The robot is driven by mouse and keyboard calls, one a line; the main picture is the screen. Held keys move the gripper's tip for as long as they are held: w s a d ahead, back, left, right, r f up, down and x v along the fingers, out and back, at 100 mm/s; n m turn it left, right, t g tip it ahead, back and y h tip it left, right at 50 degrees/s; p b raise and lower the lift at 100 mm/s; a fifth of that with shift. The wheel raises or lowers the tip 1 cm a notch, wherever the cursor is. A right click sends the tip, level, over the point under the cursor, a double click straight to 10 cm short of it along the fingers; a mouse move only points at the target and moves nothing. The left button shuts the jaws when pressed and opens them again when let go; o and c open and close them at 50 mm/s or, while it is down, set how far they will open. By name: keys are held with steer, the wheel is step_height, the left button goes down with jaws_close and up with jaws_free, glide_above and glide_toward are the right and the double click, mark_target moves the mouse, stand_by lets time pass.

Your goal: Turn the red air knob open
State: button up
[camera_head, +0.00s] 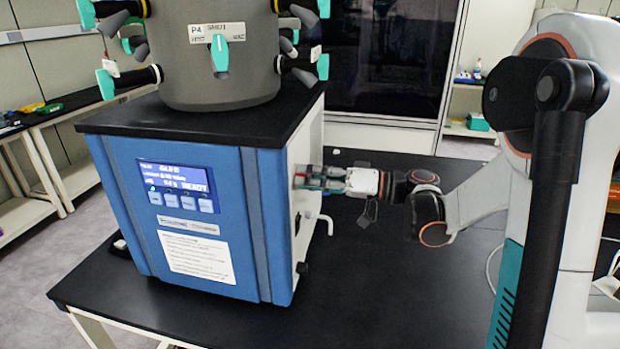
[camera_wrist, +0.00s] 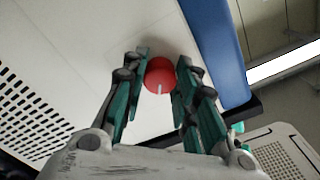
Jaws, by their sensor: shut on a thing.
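The red air knob (camera_wrist: 159,74) sits on the white side panel of the freeze dryer (camera_wrist: 105,35). It is round with a pale line mark on its face, and the line points down in the wrist view. My gripper (camera_wrist: 160,82) has its green-padded fingers on either side of the knob, shut on it. In the head view my gripper (camera_head: 312,178) reaches from the right to the side of the blue freeze dryer (camera_head: 205,215). There the knob is mostly hidden by the fingers.
The freeze dryer stands on a black table (camera_head: 375,290). A pale bent pipe (camera_head: 326,222) sticks out of its side below my gripper. A grey drum (camera_head: 220,75) with several teal-handled valves is on top. The table's right part is mostly clear.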

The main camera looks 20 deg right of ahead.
steer(key=m, duration=1.1)
steer(key=shift+m, duration=0.3)
stand_by(0.4)
steer(key=o, duration=1.1)
steer(key=v, duration=1.2)
